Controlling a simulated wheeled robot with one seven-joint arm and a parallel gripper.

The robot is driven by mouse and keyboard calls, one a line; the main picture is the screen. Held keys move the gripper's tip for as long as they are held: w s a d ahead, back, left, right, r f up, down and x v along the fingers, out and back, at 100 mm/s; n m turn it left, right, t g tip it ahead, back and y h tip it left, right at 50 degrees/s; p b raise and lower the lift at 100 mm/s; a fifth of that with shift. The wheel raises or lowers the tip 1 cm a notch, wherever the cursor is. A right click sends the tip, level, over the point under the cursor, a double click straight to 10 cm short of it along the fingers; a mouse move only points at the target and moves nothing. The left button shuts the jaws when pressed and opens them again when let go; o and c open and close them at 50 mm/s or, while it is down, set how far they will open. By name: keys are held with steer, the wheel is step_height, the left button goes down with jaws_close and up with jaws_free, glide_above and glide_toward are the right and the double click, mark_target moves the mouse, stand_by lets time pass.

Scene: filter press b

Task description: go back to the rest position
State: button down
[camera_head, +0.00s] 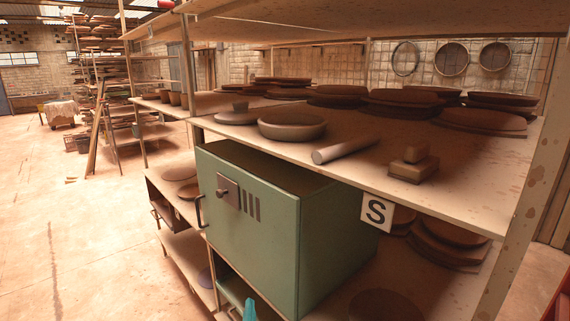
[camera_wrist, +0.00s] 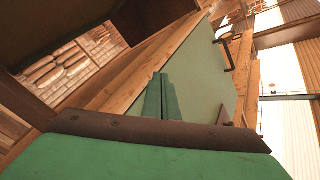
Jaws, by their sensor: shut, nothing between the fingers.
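My gripper (camera_wrist: 161,84) shows in the wrist view as two green fingers side by side, shut with nothing between them. Behind the fingers is a pale green surface with a dark handle at its upper right, which looks like the front of the green cabinet (camera_head: 250,225). I cannot tell whether the fingers touch it. In the head view the cabinet stands in the shelving with its door closed.
The wooden shelf (camera_head: 465,195) above the cabinet carries a shallow bowl (camera_head: 292,126), a roller (camera_head: 345,150), a small block (camera_head: 413,167) and several stacked discs. An S sign (camera_head: 377,212) hangs on its edge. Open floor (camera_head: 80,230) lies to the left.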

steer(key=s+d+f+n, duration=0.25)
steer(key=s+d, duration=0.25)
steer(key=s, duration=0.4)
steer(key=s+d+f+n+g, duration=0.1)
steer(key=s+d+f+n, duration=0.3)
steer(key=s, duration=0.6)
steer(key=s+d+f, duration=0.2)
steer(key=s+d, duration=0.4)
steer(key=s, duration=0.3)
steer(key=s+r+n+g, duration=0.1)
steer(key=s+r, duration=0.1)
steer(key=s, duration=1.4)
steer(key=s+a+r, duration=0.1)
steer(key=s+r, duration=0.3)
steer(key=s, duration=0.3)
steer(key=s+a+r+g+h, duration=0.1)
steer(key=s+a+r, duration=0.1)
steer(key=s+r, duration=0.2)
steer(key=s, duration=0.3)
steer(key=shift+a, duration=0.25)
